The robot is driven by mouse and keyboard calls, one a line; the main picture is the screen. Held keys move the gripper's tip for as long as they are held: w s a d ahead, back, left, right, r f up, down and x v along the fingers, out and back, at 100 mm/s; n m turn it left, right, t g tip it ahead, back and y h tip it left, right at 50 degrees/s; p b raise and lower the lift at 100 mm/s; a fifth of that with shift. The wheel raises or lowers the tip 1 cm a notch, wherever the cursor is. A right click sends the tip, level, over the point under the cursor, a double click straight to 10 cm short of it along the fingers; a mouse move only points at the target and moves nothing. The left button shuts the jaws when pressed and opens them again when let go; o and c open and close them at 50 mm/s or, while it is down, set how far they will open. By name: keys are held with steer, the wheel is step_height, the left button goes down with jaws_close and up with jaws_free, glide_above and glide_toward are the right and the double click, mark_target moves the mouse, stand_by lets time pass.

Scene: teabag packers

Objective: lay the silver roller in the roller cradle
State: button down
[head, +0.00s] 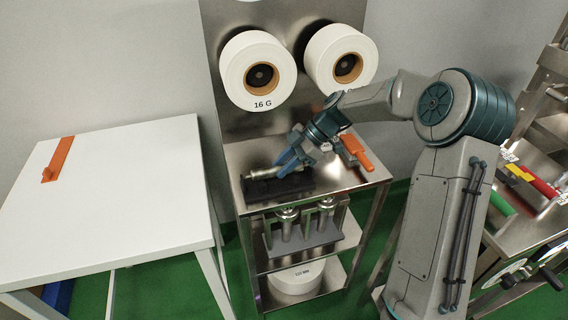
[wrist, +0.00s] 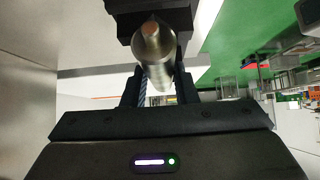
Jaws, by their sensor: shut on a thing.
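The silver roller (head: 262,173) is a shiny metal cylinder lying roughly level at the black roller cradle (head: 290,187) on the steel stand's top. My gripper (head: 284,163), with blue fingers, is shut on the roller from above. In the wrist view the roller (wrist: 158,72) shows end-on between my two fingers, its lighter, narrower shaft end nearest the dark cradle block (wrist: 122,22). The roller is at or just above the cradle; I cannot tell whether it rests in it. My fingers hide part of the roller.
Two large white reels, one marked 16 G (head: 245,90), hang behind the stand. An orange-handled tool (head: 357,152) lies right of my gripper on the steel top (head: 335,188). A lower shelf holds several metal rollers (head: 288,225). A white table (head: 125,190) stands left.

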steer(key=shift+f, duration=0.2)
steer(key=c, duration=1.1)
jaws_free()
steer(key=v, duration=1.4)
steer(key=shift+s+d+m+t+h+p, duration=0.65)
steer(key=shift+s+m+h, duration=0.8)
steer(key=shift+s+m, duration=2.7)
steer(key=shift+s+d+m+t+h+p, duration=0.3)
steer(key=shift+s+d+m+t+h, duration=0.9)
steer(key=shift+s+m, duration=2.95)
steer(key=shift+s+d+m+t+h+p, duration=0.6)
steer(key=shift+s+m+h, duration=1.45)
steer(key=shift+s, duration=3.8)
